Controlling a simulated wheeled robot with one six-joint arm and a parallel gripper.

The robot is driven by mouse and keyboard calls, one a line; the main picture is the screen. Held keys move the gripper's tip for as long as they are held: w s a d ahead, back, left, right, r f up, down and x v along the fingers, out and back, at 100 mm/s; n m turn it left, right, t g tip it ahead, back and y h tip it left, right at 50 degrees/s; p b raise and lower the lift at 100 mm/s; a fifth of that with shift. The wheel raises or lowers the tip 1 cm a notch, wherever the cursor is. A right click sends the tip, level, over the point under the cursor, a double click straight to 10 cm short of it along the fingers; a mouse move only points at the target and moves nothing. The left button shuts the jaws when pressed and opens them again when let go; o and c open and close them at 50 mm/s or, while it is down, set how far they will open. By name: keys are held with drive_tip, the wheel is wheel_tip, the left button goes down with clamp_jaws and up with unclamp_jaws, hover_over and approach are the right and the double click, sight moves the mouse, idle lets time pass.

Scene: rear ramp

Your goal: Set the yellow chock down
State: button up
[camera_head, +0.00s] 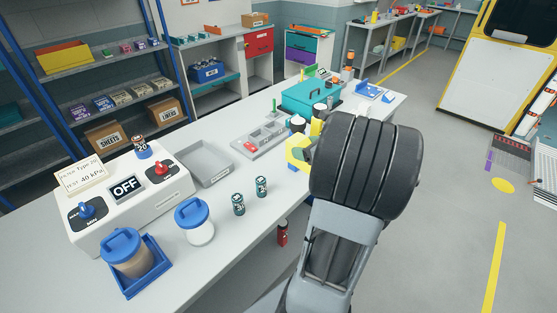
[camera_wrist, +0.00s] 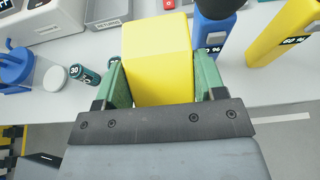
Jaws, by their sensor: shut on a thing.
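The yellow chock (camera_wrist: 156,45) is a plain yellow block. In the wrist view it sits between the green fingers of my gripper (camera_wrist: 160,78), which is shut on it. The head view shows part of the yellow chock (camera_head: 297,151) over the far half of the long white bench (camera_head: 262,204), left of my dark arm link. That link hides most of the gripper there. I cannot tell whether the chock's underside touches the bench.
A grey sectioned tray (camera_head: 262,139) and teal case (camera_head: 311,97) lie nearby. Two small canisters (camera_head: 239,204) stand nearer, with bare bench around them.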

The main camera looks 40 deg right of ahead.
sight(286, 151)
drive_tip(key=w+a+f, duration=0.1)
drive_tip(key=w, duration=0.1)
drive_tip(key=w+a+f, duration=0.1)
drive_tip(key=w, duration=0.1)
drive_tip(key=w+a+f, duration=0.1)
drive_tip(key=w+a, duration=0.1)
drive_tip(key=w, duration=0.1)
drive_tip(key=shift+f+p, duration=0.3)
drive_tip(key=shift+f, duration=0.1)
drive_tip(key=w+f, duration=0.1)
drive_tip(key=f, duration=0.1)
drive_tip(key=w+a+f, duration=0.1)
drive_tip(key=f, duration=0.1)
drive_tip(key=w+a+f, duration=0.1)
drive_tip(key=f, duration=0.2)
drive_tip(key=shift+w, duration=0.4)
drive_tip(key=shift+f+p, duration=0.3)
drive_tip(key=shift+f, duration=0.35)
drive_tip(key=shift+f, duration=0.2)
drive_tip(key=o, duration=1)
drive_tip(key=shift+r, duration=0.1)
